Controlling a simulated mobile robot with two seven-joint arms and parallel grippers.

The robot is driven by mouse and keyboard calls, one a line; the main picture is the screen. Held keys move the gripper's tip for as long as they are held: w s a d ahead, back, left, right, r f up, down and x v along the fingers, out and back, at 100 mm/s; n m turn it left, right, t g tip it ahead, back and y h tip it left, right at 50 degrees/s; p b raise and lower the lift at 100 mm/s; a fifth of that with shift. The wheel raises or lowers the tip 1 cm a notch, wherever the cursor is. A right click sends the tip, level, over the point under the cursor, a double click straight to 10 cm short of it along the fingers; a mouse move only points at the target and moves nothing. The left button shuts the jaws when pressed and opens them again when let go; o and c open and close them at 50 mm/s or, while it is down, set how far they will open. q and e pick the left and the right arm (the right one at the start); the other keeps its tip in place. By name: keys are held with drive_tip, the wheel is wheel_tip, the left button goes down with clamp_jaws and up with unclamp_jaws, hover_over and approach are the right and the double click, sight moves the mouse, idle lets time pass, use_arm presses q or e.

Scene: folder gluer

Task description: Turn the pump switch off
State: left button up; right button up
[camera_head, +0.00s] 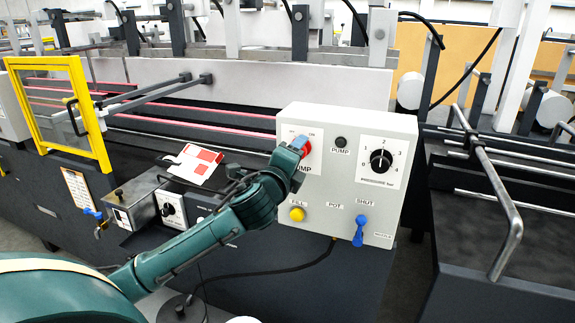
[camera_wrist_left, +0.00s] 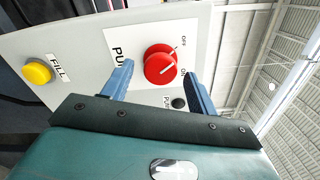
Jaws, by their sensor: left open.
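The pump switch is a red rotary knob (camera_head: 306,147) at the upper left of the white control box (camera_head: 349,120). My right gripper is not in view.
The box also carries a black pressure dial (camera_head: 381,160), a dark pump lamp (camera_head: 340,142), a yellow FILL button (camera_head: 297,214) and a blue lever (camera_head: 360,230). A bent metal rail (camera_head: 491,190) stands right. A yellow-framed guard (camera_head: 107,150) is at left.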

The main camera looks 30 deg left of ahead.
use_arm(q)
drive_tip(key=v, duration=1.3)
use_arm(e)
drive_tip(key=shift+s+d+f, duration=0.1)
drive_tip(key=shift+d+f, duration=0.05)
use_arm(q)
drive_tip(key=shift+w+a, duration=0.1)
